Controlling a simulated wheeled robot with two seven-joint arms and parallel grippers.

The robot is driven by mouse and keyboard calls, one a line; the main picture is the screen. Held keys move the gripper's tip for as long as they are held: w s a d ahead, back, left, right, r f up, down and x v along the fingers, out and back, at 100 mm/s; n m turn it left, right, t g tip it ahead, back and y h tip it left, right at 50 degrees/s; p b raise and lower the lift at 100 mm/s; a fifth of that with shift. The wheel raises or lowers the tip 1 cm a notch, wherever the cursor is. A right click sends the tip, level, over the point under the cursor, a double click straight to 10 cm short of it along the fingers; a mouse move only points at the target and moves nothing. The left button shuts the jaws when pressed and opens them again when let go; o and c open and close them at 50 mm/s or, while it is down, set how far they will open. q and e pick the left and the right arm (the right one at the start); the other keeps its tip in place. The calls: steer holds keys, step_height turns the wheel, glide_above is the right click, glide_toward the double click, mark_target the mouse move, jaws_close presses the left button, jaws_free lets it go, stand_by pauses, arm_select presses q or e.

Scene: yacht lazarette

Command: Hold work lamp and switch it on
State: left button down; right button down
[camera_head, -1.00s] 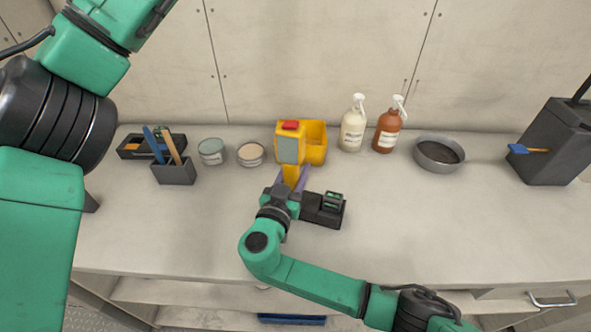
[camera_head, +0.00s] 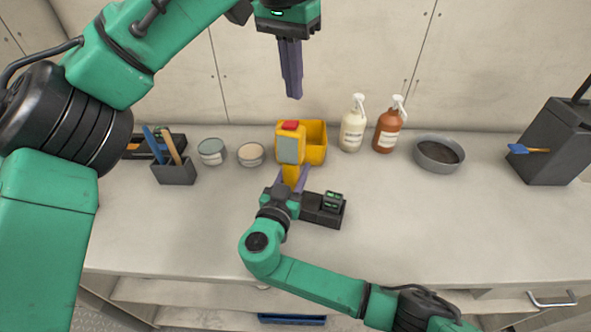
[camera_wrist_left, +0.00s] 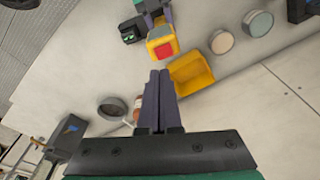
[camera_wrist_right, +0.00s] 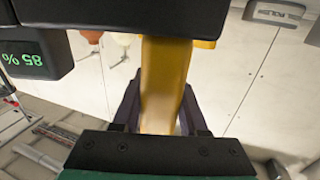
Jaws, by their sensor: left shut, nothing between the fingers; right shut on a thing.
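The yellow work lamp (camera_head: 291,150) is upright in the head view, with a grey panel on its front and a red switch (camera_head: 291,125) on top. My right gripper (camera_head: 290,178) is shut on the lamp's yellow handle, which fills the space between the fingers in the right wrist view (camera_wrist_right: 163,85). My left gripper (camera_head: 293,96) is shut and empty, above and behind the lamp, pointing down. In the left wrist view, the red switch (camera_wrist_left: 166,50) lies just past the closed fingertips (camera_wrist_left: 158,72). They look apart from it.
A yellow bin (camera_head: 317,142) stands behind the lamp. A black charger (camera_head: 322,211) is at the right gripper. Cans (camera_head: 212,151), a brush holder (camera_head: 174,171), spray bottles (camera_head: 353,128) and a grey bowl (camera_head: 438,155) line the back. The bench's right front is clear.

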arm_select(q)
steer(key=shift+f, duration=1.75)
steer(key=shift+f, duration=0.95)
stand_by(0.8)
steer(key=shift+r, duration=3.55)
steer(key=s+a+r+n+t, duration=0.2)
steer(key=s+r+n, duration=0.1)
steer(key=r, duration=0.4)
glide_toward(295, 123)
steer(key=x, duration=0.2)
steer(key=a+x, duration=0.1)
steer(key=x, duration=0.4)
steer(key=shift+w+a+r, duration=0.1)
steer(key=shift+w+a, duration=0.1)
steer(key=shift+w, duration=0.15)
